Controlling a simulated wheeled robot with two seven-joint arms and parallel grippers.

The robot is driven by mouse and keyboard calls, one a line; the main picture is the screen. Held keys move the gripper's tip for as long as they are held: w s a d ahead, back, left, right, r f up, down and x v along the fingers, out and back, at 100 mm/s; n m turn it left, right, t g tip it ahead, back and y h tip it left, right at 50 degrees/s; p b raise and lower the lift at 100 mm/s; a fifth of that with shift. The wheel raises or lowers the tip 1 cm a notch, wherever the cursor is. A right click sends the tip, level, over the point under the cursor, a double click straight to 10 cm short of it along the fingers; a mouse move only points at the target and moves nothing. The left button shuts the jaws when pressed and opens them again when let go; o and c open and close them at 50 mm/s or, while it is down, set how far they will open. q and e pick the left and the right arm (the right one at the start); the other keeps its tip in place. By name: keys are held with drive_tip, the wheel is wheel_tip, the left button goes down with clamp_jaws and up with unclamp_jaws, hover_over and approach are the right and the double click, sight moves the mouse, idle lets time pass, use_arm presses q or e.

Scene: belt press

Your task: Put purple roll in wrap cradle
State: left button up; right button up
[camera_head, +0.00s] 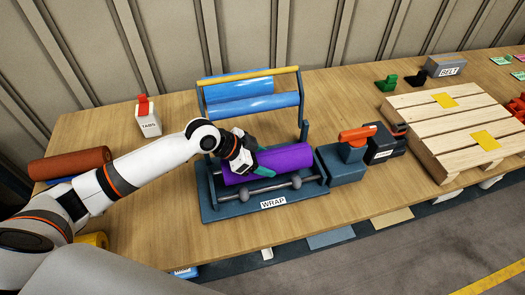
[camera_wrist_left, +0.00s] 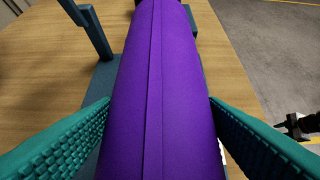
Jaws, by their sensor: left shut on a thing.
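The purple roll (camera_head: 278,161) lies lengthwise over the wrap cradle (camera_head: 212,205), the dark blue frame labelled WRAP. In the left wrist view the purple roll (camera_wrist_left: 160,90) fills the middle, with a green ribbed finger on each side of my left gripper (camera_wrist_left: 155,135). I cannot tell whether the roll rests on the cradle or hangs just above it.
A blue roll (camera_head: 240,101) sits on the upper frame behind the purple roll. A brown roll (camera_head: 75,163) and a TABS box (camera_head: 148,120) stand at left. An orange-handled tool (camera_head: 356,137) and a wooden pallet (camera_head: 435,118) stand at right. The table front is mostly clear.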

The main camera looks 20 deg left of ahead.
use_arm(q)
drive_tip(key=shift+f, duration=0.65)
drive_tip(key=shift+w, duration=0.1)
drive_tip(key=o, duration=1.3)
drive_tip(key=shift+f, duration=0.3)
drive_tip(key=o, duration=0.5)
drive_tip(key=shift+c, duration=0.2)
drive_tip(key=shift+r, duration=0.15)
drive_tip(key=b+v, duration=0.2)
drive_tip(key=v, duration=0.9)
drive_tip(key=shift+s+a+r, duration=0.3)
drive_tip(key=shift+s+r, duration=0.1)
